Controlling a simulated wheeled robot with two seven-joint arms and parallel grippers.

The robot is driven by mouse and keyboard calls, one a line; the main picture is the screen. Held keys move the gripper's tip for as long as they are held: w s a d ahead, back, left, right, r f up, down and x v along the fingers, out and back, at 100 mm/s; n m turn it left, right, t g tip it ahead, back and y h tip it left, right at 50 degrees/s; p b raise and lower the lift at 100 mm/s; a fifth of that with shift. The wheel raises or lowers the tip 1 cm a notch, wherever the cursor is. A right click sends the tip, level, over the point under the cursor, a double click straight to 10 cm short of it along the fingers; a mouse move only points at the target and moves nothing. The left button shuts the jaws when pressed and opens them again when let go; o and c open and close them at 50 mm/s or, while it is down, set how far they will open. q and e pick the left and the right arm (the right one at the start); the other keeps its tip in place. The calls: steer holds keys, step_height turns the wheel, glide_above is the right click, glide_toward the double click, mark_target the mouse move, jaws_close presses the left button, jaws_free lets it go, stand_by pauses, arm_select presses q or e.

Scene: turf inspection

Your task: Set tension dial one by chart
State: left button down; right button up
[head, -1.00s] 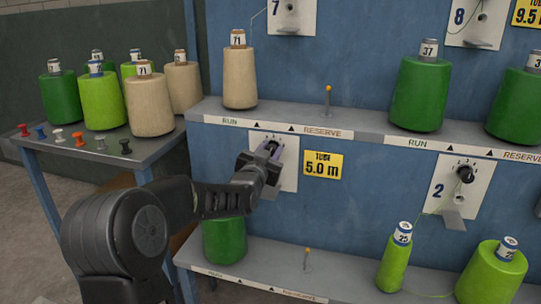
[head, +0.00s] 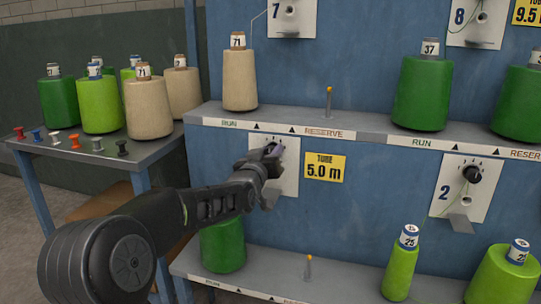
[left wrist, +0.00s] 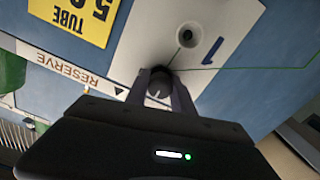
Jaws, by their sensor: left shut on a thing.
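The white panel of unit 1 (head: 289,173) is on the blue wall, partly behind my left gripper (head: 273,153). The left wrist view shows the panel upside down, with the numeral 1 and a grommet hole (left wrist: 189,36) with a green thread at it. My left gripper is shut on tension dial one (left wrist: 159,86), which sits between the two fingers. The dial's scale and pointer are mostly hidden, so I cannot read its setting. No chart is recognisable. My right gripper is out of view.
Dial two (head: 472,174) is on its own panel at right. A shelf (head: 355,128) with RUN and RESERVE labels runs above, holding a cream cone (head: 239,80) and green cones (head: 422,95). A side table (head: 110,163) at left carries cones and small coloured pegs.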

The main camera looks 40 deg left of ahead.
arm_select(q)
steer(key=c, duration=1.1)
jaws_free()
steer(key=shift+s, duration=0.1)
steer(key=p+v, duration=0.1)
steer(key=v, duration=0.6)
steer(key=shift+s+d, duration=0.15)
steer(key=shift+s, duration=0.15)
